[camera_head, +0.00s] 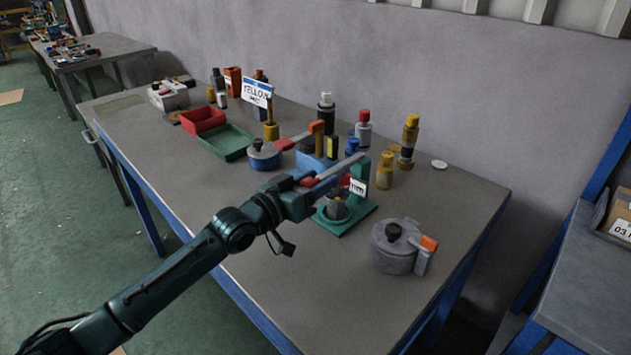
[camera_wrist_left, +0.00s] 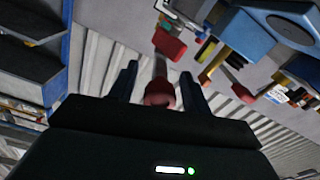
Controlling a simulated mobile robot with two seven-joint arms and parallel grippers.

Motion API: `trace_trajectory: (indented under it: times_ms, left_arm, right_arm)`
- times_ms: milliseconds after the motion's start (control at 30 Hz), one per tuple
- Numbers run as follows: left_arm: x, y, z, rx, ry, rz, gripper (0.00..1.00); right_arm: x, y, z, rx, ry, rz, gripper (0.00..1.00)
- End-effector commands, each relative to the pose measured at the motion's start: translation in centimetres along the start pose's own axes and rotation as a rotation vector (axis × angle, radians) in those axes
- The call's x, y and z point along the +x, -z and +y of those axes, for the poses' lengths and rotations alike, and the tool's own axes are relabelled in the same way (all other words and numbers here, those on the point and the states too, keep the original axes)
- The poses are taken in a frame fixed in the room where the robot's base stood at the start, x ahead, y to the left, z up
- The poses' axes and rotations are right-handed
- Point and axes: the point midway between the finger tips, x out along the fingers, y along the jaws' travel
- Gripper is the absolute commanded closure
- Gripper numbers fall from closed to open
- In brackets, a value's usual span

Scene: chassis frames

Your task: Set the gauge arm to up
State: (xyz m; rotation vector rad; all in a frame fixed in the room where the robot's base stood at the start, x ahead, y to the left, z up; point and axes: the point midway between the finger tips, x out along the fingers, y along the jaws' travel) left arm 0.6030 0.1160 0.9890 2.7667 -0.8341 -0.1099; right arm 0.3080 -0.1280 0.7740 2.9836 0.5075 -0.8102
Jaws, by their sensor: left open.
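A green gauge stand (camera_head: 357,213) with a white label stands near the middle of the table. A long grey arm (camera_head: 345,166) slants across its top, its right end higher than its left in the head view. The arm's red end (camera_head: 308,181) is at my left gripper (camera_head: 312,187). In the wrist view, this red end (camera_wrist_left: 160,93) lies between the two open fingers of my left gripper (camera_wrist_left: 158,85). I cannot tell whether either finger touches it. My gripper hides part of the stand's left side. My right gripper is out of view.
A blue fixture (camera_head: 313,160) with an orange-ended lever (camera_head: 316,127) stands just behind. A grey lidded pot (camera_head: 394,246) stands to the right. Bottles, a yellow canister (camera_head: 384,170), a blue pot (camera_head: 264,156) and red (camera_head: 203,121) and green trays (camera_head: 226,143) are farther back. The near table edge is clear.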

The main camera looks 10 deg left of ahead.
Motion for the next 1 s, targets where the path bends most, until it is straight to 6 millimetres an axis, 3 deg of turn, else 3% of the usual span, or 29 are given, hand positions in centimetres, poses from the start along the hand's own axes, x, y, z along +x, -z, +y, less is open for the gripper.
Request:
trace_trajectory:
  times_ms: [600,1000]
  left_arm:
    - [-0.05,0.01,-0.01,-0.001,0.0,0.0,0.98]
    - [0.22,0.32,-0.14,0.0,0.004,-0.013,1.0]
  right_arm:
    - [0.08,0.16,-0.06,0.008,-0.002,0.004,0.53]
    - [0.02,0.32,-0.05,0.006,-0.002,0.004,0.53]
